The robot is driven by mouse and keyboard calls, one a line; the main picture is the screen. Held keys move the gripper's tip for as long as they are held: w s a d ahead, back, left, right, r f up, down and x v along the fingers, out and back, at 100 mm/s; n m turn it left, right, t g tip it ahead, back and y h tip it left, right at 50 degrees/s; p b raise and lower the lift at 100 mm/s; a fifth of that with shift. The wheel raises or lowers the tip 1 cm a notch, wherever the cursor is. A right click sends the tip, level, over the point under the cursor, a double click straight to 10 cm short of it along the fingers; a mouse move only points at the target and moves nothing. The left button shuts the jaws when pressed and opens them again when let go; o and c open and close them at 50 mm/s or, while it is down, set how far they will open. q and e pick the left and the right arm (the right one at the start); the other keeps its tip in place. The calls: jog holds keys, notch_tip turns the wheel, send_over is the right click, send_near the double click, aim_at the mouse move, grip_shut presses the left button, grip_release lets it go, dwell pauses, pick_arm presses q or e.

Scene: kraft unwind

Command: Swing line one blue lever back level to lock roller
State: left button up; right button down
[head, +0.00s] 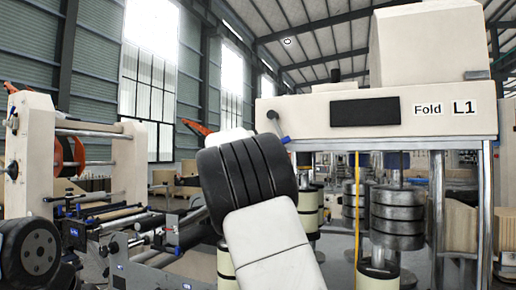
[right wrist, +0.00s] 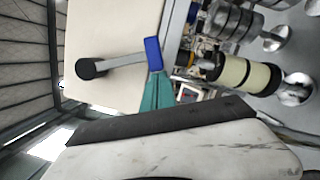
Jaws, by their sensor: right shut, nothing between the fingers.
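The blue lever's dark round pivot (head: 272,114) is at the left end of the cream machine marked Fold L1 (head: 400,112). Its blue grip (head: 285,139) hangs below and right of the pivot, so the lever slopes steeply down. In the right wrist view the grey lever arm (right wrist: 121,61) runs from the black pivot (right wrist: 90,68) to the blue grip (right wrist: 153,53). My right gripper's teal fingers (right wrist: 156,78) are shut and empty, their tips right at the grip; I cannot tell whether they touch. In the head view my right arm hides that gripper. My left gripper is out of view.
Metal and cream rollers (head: 397,215) stand under the Fold L1 machine, beside a metal post (head: 437,210). An unwind stand with an orange-flanged reel (head: 68,155) is at the left, with bars and brackets (head: 110,215) in front. Open space shows above the lever.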

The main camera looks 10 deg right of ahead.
jog(key=s+d+r+n+t, duration=0.1)
jog(key=d+n, duration=0.1)
jog(key=n, duration=0.1)
jog(key=s+d+r+n+t, duration=0.1)
jog(key=s+d+n, duration=0.1)
jog(key=n, duration=0.1)
jog(key=s+d+r+n, duration=0.1)
jog(key=d+n, duration=0.1)
jog(key=n, duration=0.1)
jog(key=shift+s+d+r+n+t+y, duration=0.2)
jog(key=shift+d+r+n+t+y, duration=0.1)
jog(key=shift+n+t+y, duration=0.1)
jog(key=r+n, duration=0.1)
jog(key=d+r+n, duration=0.1)
jog(key=n, duration=0.1)
jog(key=s+n+t+y, duration=0.1)
jog(key=shift+d+r, duration=0.3)
jog(key=shift+r, duration=0.1)
jog(key=shift+s+d+r, duration=0.1)
jog(key=shift+s+r, duration=0.05)
jog(key=shift+r, duration=0.4)
jog(key=shift+d+r, duration=0.1)
jog(key=shift+r, duration=0.15)
